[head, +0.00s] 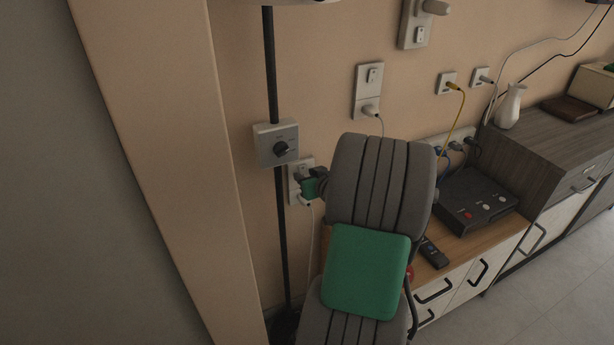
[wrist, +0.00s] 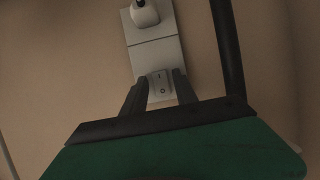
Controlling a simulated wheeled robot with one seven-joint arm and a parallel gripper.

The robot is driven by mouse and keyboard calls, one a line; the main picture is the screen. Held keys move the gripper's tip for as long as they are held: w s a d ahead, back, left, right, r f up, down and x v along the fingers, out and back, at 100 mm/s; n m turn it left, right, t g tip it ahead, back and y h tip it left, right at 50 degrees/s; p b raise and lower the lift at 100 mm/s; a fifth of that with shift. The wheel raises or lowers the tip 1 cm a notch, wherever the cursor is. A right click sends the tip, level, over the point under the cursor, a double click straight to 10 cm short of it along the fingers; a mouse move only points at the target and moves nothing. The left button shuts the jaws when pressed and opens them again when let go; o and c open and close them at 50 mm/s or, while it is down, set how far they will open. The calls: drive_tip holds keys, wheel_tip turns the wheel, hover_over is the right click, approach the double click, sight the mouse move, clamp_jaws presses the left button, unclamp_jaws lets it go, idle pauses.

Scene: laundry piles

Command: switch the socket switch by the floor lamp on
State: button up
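The socket plate (head: 295,192) by the floor lamp is on the beige wall, partly hidden by my gripper in the head view. In the wrist view the plate (wrist: 157,55) shows a pale rocker switch (wrist: 159,84) marked I and O, with a white plug (wrist: 145,13) above it. I cannot tell which side is pressed. The lamp's black pole (head: 270,70) stands just left of the plate in the head view, and at right in the wrist view (wrist: 226,45). My gripper (wrist: 158,88) is open and empty, its fingertips on either side of the switch; contact is unclear.
A grey box with a black dial (head: 277,143) is by the pole, above the socket. Other sockets (head: 369,90) are higher and to the right. A wooden cabinet (head: 475,262) with a dark device (head: 478,200) and a remote (head: 433,253) stands behind my arm.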

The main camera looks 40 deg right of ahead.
clamp_jaws()
drive_tip(key=shift+f+b, duration=0.4)
drive_tip(key=shift+b, duration=0.5)
drive_tip(key=t+b, duration=0.1)
drive_tip(key=b, duration=0.3)
drive_tip(key=shift+f, duration=0.4)
drive_tip(key=t+b, duration=0.1)
drive_tip(key=b, duration=0.2)
drive_tip(key=shift+h+b, duration=0.3)
drive_tip(key=shift+b, duration=0.1)
drive_tip(key=shift+r+t+b, duration=0.2)
drive_tip(key=shift+t+b, duration=0.2)
drive_tip(key=shift+b, duration=0.45)
drive_tip(key=shift+r, duration=0.25)
